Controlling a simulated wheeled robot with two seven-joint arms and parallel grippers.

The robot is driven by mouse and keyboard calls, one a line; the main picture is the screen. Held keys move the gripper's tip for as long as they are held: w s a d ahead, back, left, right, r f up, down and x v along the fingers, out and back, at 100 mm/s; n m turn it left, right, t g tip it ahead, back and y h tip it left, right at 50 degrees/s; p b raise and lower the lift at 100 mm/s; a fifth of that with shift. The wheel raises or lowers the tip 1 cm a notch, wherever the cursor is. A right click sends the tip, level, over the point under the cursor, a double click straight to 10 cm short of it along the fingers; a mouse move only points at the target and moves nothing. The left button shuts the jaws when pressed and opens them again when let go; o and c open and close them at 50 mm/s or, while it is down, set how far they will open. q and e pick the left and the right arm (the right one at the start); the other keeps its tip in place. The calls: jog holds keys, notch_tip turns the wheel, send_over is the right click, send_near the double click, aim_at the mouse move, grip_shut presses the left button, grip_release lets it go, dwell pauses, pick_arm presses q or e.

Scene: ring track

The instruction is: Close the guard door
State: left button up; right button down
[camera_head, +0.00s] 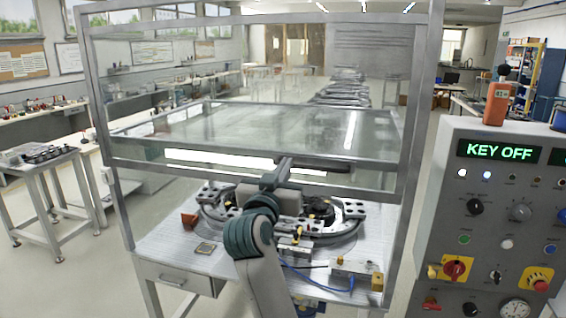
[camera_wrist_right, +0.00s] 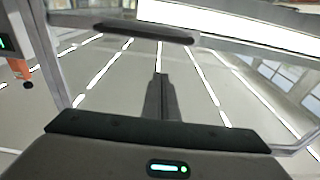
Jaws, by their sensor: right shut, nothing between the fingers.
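The guard door (camera_head: 230,175) is a clear, metal-framed panel in the frame above the ring track (camera_head: 345,225). Its lower rail hangs above the track, with an open gap below. A dark bar handle (camera_head: 335,162) sits on the lower rail; it also shows in the wrist view (camera_wrist_right: 145,33). My right gripper (camera_head: 285,164) is shut and empty, by the left part of the handle. In the wrist view the closed fingers (camera_wrist_right: 160,78) point toward the handle and appear below it; I cannot tell whether they touch anything. My left gripper is not in view.
A control panel (camera_head: 500,210) reading KEY OFF stands at the right, with an orange device (camera_head: 497,100) on top. The track's table (camera_head: 165,250) carries a blue cable and small blocks. A side table (camera_head: 45,170) stands at the left, with clear floor between.

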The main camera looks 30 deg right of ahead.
aim_at(299, 154)
jog(key=shift+s, duration=0.15)
jog(key=p+x, duration=0.2)
jog(key=x, duration=0.3)
jog(key=p+x, duration=0.1)
jog(key=x, duration=0.4)
jog(key=shift+a+r+p, duration=0.1)
jog(key=shift+r+p, duration=0.15)
jog(key=shift+p, duration=0.1)
notch_tip(299, 154, down, 3)
jog(key=shift+a+r+p, duration=0.1)
jog(key=shift+r+p, duration=0.15)
jog(key=shift+p, duration=0.05)
jog(key=shift+s+a+f, duration=0.1)
jog(key=shift+f, duration=0.35)
jog(key=shift+s+a+f, duration=0.1)
jog(key=shift+f, duration=0.3)
